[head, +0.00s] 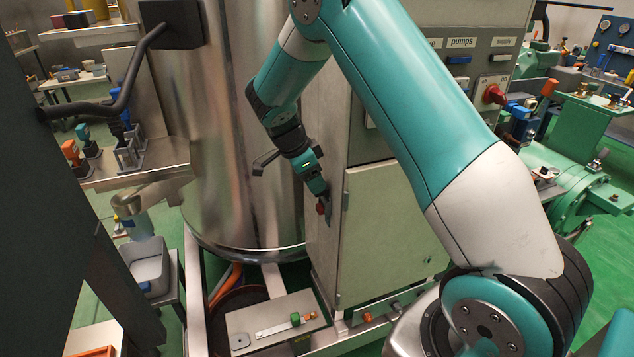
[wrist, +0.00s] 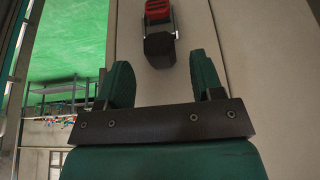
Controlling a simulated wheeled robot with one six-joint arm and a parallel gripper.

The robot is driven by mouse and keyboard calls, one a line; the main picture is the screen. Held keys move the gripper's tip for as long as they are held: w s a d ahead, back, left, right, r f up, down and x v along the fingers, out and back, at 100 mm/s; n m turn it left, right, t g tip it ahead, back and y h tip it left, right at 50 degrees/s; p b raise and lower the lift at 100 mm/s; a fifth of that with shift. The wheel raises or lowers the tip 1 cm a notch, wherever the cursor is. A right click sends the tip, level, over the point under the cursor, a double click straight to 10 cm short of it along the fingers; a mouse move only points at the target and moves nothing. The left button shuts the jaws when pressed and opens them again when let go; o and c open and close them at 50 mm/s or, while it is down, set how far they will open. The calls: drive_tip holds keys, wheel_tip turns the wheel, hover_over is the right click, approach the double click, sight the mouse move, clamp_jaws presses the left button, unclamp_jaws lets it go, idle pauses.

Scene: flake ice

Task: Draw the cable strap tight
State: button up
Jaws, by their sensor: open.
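A pale strap (head: 274,329) lies along a flat grey plate (head: 245,317) low in front of the steel tank in the head view. In the wrist view my gripper (wrist: 163,72) is open and empty. A black fitting with a red ribbed top (wrist: 158,32) sits on the pale panel just beyond the fingertips. The strap is not in the wrist view.
The steel tank (head: 225,120) stands left of my gripper and the grey cabinet (head: 385,230) stands right of it. Orange cables (head: 226,287) run low by the tank's base. A frame rail and green pump machinery (head: 575,190) stand farther right.

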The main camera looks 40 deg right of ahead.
drive_tip(key=shift+x, duration=1.65)
clamp_jaws()
drive_tip(key=shift+r+p, duration=0.7)
drive_tip(key=shift+r, duration=2)
unclamp_jaws()
drive_tip(key=shift+r, duration=0.1)
